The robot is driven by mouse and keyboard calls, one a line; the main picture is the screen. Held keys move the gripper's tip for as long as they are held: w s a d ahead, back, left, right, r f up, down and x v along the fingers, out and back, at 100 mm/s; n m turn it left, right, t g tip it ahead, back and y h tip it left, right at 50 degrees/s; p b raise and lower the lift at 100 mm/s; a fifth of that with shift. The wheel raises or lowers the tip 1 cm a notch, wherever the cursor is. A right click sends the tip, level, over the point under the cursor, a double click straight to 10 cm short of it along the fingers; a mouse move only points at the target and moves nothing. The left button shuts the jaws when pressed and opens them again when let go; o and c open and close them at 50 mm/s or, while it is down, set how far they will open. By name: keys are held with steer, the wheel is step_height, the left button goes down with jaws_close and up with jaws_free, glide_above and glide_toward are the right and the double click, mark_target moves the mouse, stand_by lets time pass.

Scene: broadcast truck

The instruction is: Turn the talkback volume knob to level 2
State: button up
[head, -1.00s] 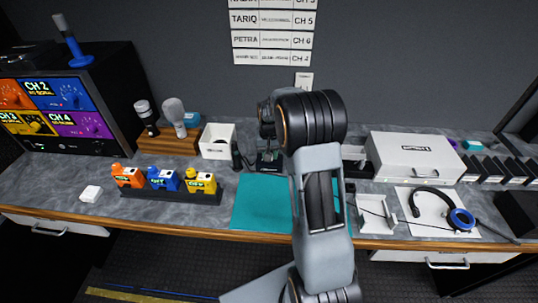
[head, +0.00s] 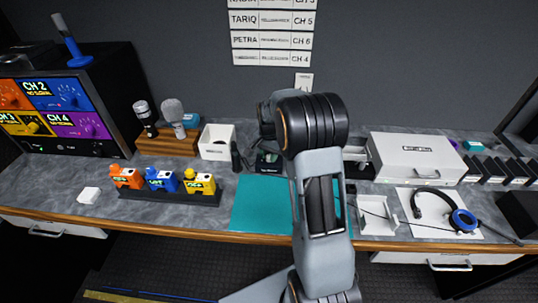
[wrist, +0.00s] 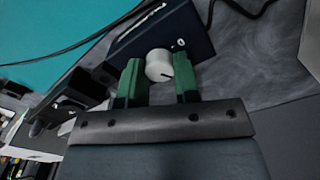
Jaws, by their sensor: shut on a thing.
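In the wrist view, a round white knob (wrist: 159,65) with a dark pointer line sits on a dark navy box (wrist: 196,33). A white mark like a 0 is printed on the box beside the knob. The green fingers of my gripper (wrist: 160,80) are on either side of the knob, shut on it. The pointer line is small, and I cannot read which level it points to. In the head view, my own arm hides my gripper and the knob.
A teal mat (head: 262,205) lies in front on the grey worktop. Orange, blue and yellow units (head: 162,181) stand on a black strip to the left. A white case (head: 416,157) and a headset (head: 437,207) are to the right. A black cable crosses the wrist view.

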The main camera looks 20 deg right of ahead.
mark_target(269, 155)
steer(key=shift+r, duration=0.1)
stand_by(0.4)
steer(key=o, duration=0.9)
steer(key=shift+o, duration=0.2)
step_height(269, 155, up, 14)
stand_by(0.5)
steer(key=s+a+f+n+t, duration=0.1)
steer(key=s+a+n, duration=0.4)
steer(key=s, duration=0.6)
steer(key=s+a+f+n+t, duration=0.1)
steer(key=s+a+n+t, duration=0.1)
steer(key=s+a+n, duration=0.4)
steer(key=s, duration=0.5)
steer(key=shift+f+t, duration=0.15)
steer(key=shift+t, duration=0.25)
